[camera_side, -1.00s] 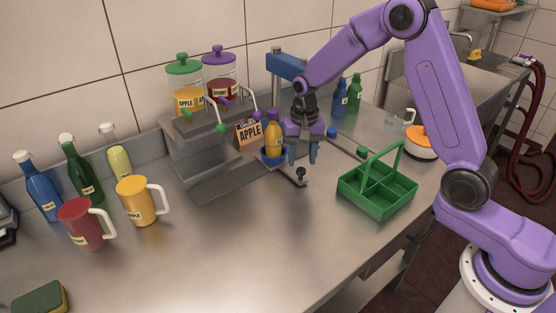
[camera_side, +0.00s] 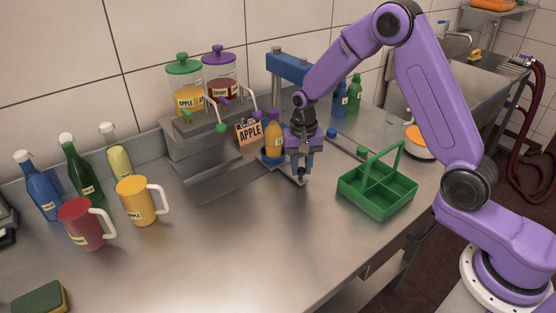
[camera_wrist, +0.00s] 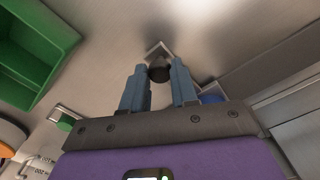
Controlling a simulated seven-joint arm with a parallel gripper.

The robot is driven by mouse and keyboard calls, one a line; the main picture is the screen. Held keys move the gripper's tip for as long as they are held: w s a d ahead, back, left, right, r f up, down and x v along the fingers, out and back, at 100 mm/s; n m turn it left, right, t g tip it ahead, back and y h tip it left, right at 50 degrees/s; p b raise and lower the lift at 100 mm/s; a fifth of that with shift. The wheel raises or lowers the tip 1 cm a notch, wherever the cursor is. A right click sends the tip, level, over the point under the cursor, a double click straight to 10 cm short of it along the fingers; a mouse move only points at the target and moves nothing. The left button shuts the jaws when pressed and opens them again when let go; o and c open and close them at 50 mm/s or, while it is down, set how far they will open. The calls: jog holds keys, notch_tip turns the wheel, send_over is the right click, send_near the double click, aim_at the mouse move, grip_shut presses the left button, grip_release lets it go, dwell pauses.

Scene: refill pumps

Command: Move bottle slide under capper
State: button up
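An orange-filled bottle (camera_side: 273,141) stands upright in the blue cup of the slide (camera_side: 270,161), below the dispensers' right end. The slide's black knob (camera_wrist: 159,70) shows in the wrist view between my fingertips, with small gaps on both sides. My gripper (camera_side: 303,173) is open and low over the slide's front end, its fingers around or just above the knob; contact is unclear. In the side view the fingers mostly hide the knob. The capper (camera_side: 288,66), a blue arm on a grey post, stands behind; my wrist hides its lower part.
A green divided caddy (camera_side: 377,190) stands right of my gripper. Pitchers (camera_side: 141,203) and bottles are at left.

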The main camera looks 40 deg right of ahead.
jog(key=shift+d, duration=5.3)
jog(key=o, duration=0.9)
jog(key=shift+o, duration=0.2)
jog(key=shift+r, duration=0.1)
notch_tip(320, 180, up, 12)
